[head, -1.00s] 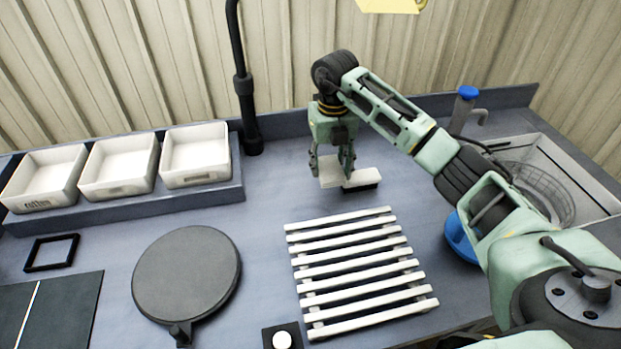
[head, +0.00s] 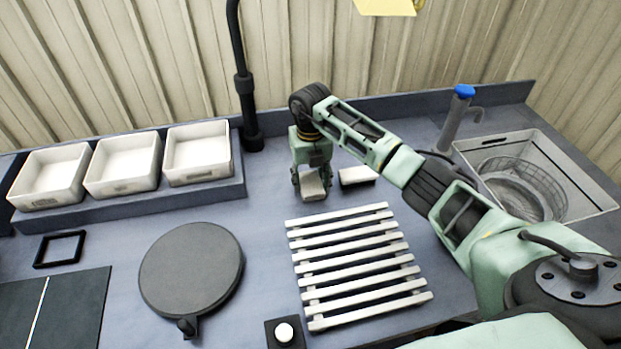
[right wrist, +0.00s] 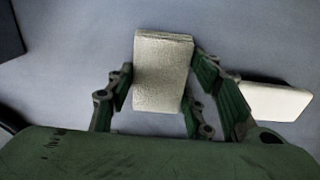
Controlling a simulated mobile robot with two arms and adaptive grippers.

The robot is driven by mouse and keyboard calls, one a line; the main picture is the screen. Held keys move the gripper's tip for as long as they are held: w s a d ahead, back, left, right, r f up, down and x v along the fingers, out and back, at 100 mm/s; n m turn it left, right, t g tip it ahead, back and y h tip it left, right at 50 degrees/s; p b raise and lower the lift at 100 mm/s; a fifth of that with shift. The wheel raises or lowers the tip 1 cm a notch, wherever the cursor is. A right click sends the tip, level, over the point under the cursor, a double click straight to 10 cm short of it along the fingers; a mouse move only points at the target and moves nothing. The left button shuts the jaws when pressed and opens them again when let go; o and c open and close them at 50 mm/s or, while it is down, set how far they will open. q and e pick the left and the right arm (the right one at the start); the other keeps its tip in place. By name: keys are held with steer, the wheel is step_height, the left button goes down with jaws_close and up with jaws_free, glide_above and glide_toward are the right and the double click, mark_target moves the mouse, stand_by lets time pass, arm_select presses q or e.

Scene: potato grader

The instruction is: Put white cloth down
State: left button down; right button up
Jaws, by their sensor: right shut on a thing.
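The white cloth (head: 315,190), a folded pale block, is between the fingers of my right gripper (head: 311,182), just behind the slatted rack. In the right wrist view the cloth (right wrist: 163,72) sits upright in the picture between the green fingers, which are shut on its sides. It is low over the counter; I cannot tell whether it touches. A white-topped block with a dark base (head: 358,174) lies just right of the gripper, apart from the cloth. It also shows in the right wrist view (right wrist: 275,101). My left gripper is not in view.
The white slatted rack (head: 355,262) lies in front of the gripper. Three white bins (head: 198,168) stand on a ledge at left. A round dark plate (head: 191,268) is front left, a sink (head: 590,197) at right. The counter left of the gripper is clear.

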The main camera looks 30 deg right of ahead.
mark_target(311, 182)
steer(key=o, duration=1)
steer(key=shift+f, duration=0.1)
steer(key=shift+r, duration=0.35)
step_height(311, 182, up, 12)
steer(key=b, duration=0.3)
steer(key=shift+f, duration=0.15)
